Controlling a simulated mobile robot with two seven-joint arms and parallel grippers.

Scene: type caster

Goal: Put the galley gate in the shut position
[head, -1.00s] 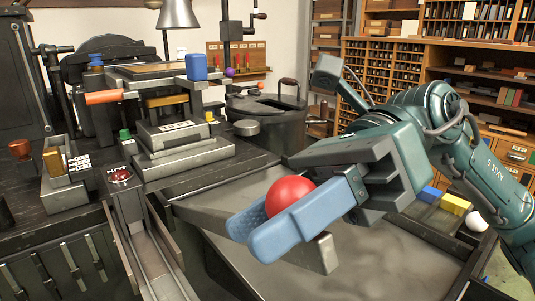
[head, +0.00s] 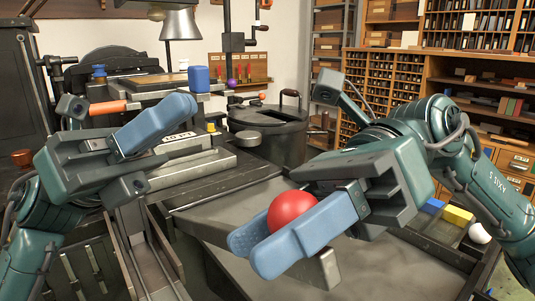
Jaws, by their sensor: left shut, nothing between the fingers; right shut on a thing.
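A red ball (head: 292,211) is between the blue fingers of my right gripper (head: 248,252), which is shut on it, above the grey metal surface in the middle. The ball looks like a knob, but whatever is under it is hidden by the fingers. A grey metal block or bar end (head: 327,268) shows just below and right of these fingers. It may belong to the galley gate; I cannot tell whether it joins the ball or how far the gate is turned. My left gripper (head: 188,106) is shut and empty, in front of the press at left.
The flat grey metal bed (head: 235,205) has free room left of my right gripper. Yellow (head: 457,214) and blue blocks and a white ball (head: 480,233) lie at right. A dark round drum (head: 275,130) stands behind; a blue cylinder (head: 198,78) sits on the press.

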